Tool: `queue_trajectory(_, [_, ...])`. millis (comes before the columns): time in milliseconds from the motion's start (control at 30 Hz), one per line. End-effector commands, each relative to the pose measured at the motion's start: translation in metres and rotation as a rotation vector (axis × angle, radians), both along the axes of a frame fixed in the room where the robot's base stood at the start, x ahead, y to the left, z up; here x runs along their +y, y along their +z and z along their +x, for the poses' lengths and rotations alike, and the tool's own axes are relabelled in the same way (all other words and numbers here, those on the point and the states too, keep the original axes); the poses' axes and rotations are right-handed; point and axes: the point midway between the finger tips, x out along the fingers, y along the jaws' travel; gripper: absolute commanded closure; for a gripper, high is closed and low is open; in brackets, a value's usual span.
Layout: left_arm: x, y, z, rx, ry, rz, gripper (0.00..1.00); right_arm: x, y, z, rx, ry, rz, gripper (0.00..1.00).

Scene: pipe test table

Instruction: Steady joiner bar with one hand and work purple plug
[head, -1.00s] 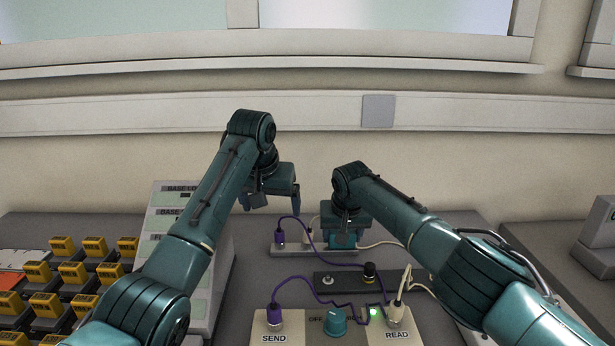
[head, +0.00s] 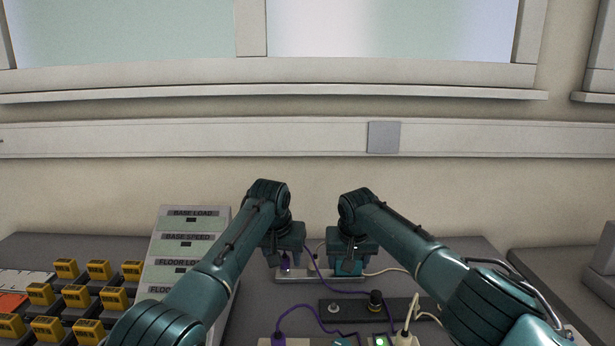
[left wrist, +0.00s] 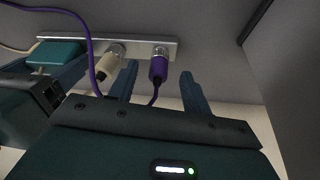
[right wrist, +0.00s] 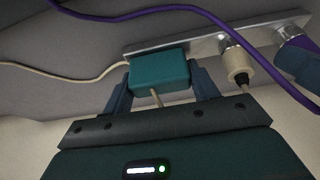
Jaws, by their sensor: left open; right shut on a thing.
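The grey joiner bar (head: 318,277) lies at the back of the table near the wall, with a teal block (right wrist: 158,74) at its right end. My right gripper (head: 350,262) is shut on the teal block. The purple plug (left wrist: 158,68) stands in the bar's other end. My left gripper (head: 285,261) is open over it, one finger on each side of the plug, with gaps showing in the left wrist view. A cream plug (left wrist: 109,63) sits in the bar between the purple plug and the block.
A purple cable (head: 318,285) loops forward from the bar. A dark strip (head: 350,308) with a black knob (head: 376,299) lies in front. A box with SEND and READ sockets is nearer, mostly cut off. A labelled panel (head: 186,245) and several yellow blocks (head: 75,297) are at left.

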Motion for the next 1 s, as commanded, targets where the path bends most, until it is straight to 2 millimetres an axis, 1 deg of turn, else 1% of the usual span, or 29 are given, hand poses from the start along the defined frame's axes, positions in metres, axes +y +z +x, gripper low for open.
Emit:
queue_trajectory(200, [-0.002,-0.016,0.008,0.001,-0.002,0.001,0.51,0.001,0.0,0.0,0.0,0.0,0.001,0.69])
queue_trajectory(367, [-0.002,-0.024,0.011,0.0,-0.001,-0.001,0.51,0.001,0.0,0.0,0.0,0.0,0.001,0.69])
queue_trajectory(767, [-0.002,-0.027,0.012,-0.001,-0.001,-0.001,0.51,0.001,0.0,0.0,0.0,0.001,0.002,0.69])
queue_trajectory(1000, [-0.002,-0.027,0.011,-0.001,0.0,0.0,0.7,0.001,0.0,0.0,0.0,0.001,0.002,0.69])
